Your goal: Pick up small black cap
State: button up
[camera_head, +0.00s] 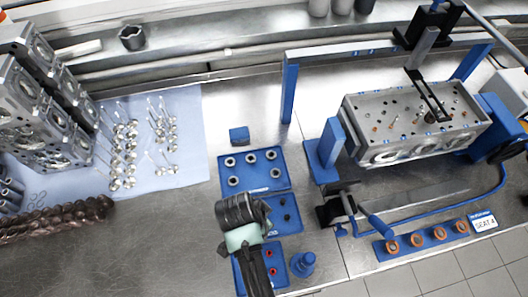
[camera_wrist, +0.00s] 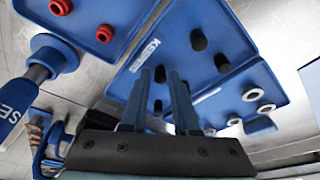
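Several small black caps stand on the middle blue tray (camera_wrist: 228,28). In the wrist view, two caps, one (camera_wrist: 199,40) and another (camera_wrist: 222,63), stand clear to the right of my fingers. Another cap (camera_wrist: 160,74) shows in the gap between my fingertips, and one more (camera_wrist: 158,105) shows lower in that gap. My gripper (camera_wrist: 162,72) is open, with nothing visibly held; whether it touches a cap I cannot tell. In the head view, two caps (camera_head: 284,201) (camera_head: 287,217) show right of my gripper, whose fingertips are hidden.
A blue tray with metal rings (camera_head: 270,184) lies behind the middle tray, and one with red caps (camera_head: 281,251) lies in front. A blue tool (camera_head: 303,264) stands at the right. An engine head on its stand (camera_head: 415,115) is farther right; valves on a cloth (camera_head: 187,174) lie left.

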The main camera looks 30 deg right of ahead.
grip_shut()
jog(key=shift+r, duration=0.15)
